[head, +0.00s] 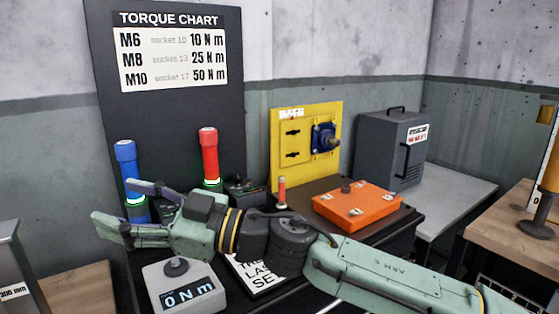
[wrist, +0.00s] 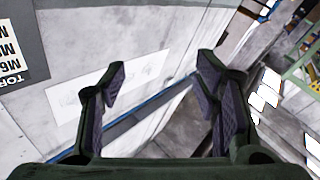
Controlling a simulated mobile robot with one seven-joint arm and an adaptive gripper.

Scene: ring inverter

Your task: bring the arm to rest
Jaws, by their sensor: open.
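My pale green arm (head: 390,277) reaches from the lower right across the front of the bench in the head view. My gripper (head: 120,208) points to the left, with its two fingers apart and nothing seen between them. In the wrist view my gripper (wrist: 160,85) also shows open and empty, with wall and floor beyond the fingers. The gripper is in front of the blue cylinder (head: 126,160) and hides part of it; I cannot tell whether they touch.
A torque display (head: 187,294) stands below the gripper. A red cylinder (head: 209,155), a yellow panel (head: 292,165), an orange box (head: 358,204) and a grey cabinet (head: 391,148) are behind the arm. The torque chart (head: 172,57) is at the back. A wooden surface (head: 80,290) lies at left.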

